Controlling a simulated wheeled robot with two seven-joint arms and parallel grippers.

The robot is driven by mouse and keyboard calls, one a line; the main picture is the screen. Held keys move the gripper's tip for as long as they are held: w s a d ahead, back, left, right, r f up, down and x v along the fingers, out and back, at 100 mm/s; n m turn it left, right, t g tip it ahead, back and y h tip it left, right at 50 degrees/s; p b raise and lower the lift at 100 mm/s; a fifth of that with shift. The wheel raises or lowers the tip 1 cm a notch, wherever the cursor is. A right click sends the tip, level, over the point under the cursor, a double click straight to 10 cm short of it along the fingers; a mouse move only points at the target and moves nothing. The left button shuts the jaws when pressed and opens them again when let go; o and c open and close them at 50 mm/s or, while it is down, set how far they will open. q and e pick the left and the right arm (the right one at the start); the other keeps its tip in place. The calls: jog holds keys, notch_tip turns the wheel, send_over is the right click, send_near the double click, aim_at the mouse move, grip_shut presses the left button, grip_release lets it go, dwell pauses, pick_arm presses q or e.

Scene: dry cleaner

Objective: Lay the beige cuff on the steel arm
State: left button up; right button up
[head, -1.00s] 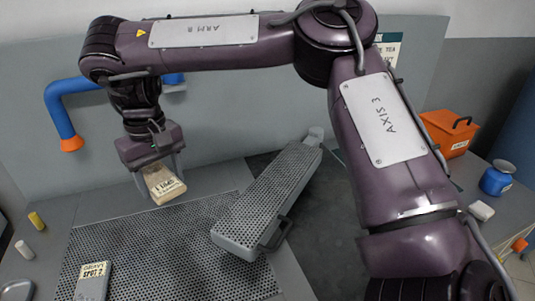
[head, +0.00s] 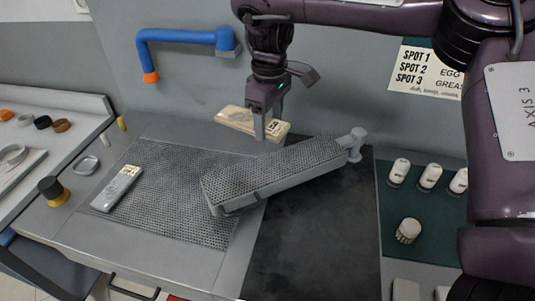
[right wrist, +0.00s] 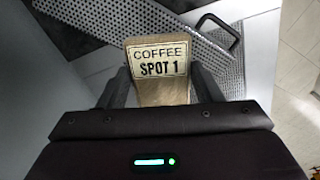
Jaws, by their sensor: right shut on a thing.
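The beige cuff (head: 237,121) is a flat piece with a label, held in the air in the head view. My right gripper (head: 267,127) is shut on it. In the right wrist view the cuff (right wrist: 163,92) sits between the fingers (right wrist: 158,90), its label reading "COFFEE SPOT 1". The steel arm (head: 275,178) is a long perforated grey board, slanting up to the right to a post at its far end. In the head view the cuff appears just above and behind it, apart from it. My left gripper is not in view.
A grey piece labelled like the cuff (head: 117,188) lies on the perforated table top (head: 180,205). A blue pipe with an orange end (head: 185,37) is on the back wall. Several white bottles (head: 430,177) and a brush (head: 408,230) stand on the green mat at right.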

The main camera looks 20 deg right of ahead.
jog(key=w+d+r+n+p, duration=0.2)
jog(key=d+r+n+p, duration=0.2)
jog(key=r+n+p, duration=0.5)
jog(key=n+b, duration=0.1)
jog(key=n, duration=0.1)
send_over(285, 161)
notch_tip(285, 161, down, 16)
jog(key=shift+f, duration=0.4)
notch_tip(285, 161, down, 4)
jog(key=shift+a+p, duration=0.1)
jog(key=shift+p, duration=0.85)
jog(key=shift+f, duration=0.45)
